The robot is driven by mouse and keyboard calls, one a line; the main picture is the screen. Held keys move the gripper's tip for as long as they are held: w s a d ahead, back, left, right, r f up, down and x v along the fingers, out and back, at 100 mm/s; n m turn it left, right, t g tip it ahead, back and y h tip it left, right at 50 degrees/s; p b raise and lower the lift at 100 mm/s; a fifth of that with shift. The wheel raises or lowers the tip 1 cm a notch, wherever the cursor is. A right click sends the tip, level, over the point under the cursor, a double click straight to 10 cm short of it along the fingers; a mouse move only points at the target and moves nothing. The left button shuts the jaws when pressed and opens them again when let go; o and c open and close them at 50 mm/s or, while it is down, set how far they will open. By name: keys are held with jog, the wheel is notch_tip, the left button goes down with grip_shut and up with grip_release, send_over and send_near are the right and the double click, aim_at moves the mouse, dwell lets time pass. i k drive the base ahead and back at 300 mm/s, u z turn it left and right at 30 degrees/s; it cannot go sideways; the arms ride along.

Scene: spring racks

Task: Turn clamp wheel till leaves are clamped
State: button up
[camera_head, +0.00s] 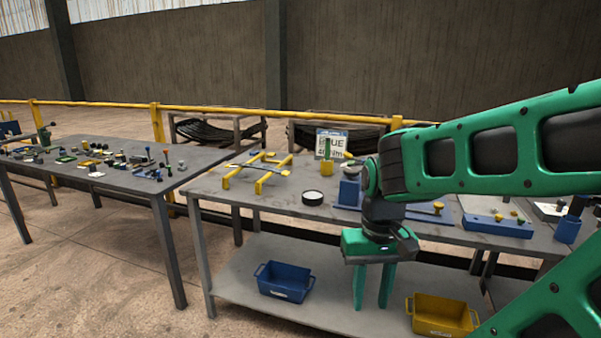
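My gripper (373,304) hangs fingers down in front of the near bench (225,190), with its two green fingers apart and nothing between them. No clamp wheel can be made out for certain; my arm covers part of the bench. Dark curved leaves sit in a rack (218,132) behind the bench, and more show in a second rack (325,138), partly hidden by a sign. A yellow stand (235,175) with thin bars across it is on the bench's left part. A blue block (349,192) stands just left of my wrist.
A black-rimmed white disc (312,197) lies on the bench. The lower shelf (240,272) carries a blue bin (284,281) and a yellow bin (441,314). A blue base with yellow knobs (497,227) is at right. A cluttered table (130,178) stands left, with floor between.

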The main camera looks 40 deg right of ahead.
aim_at(351, 172)
jog(key=u, duration=1.05)
jog(key=k, duration=1.2)
jog(key=z, duration=1.7)
jog(key=i, duration=0.5)
jog(key=u, duration=0.05)
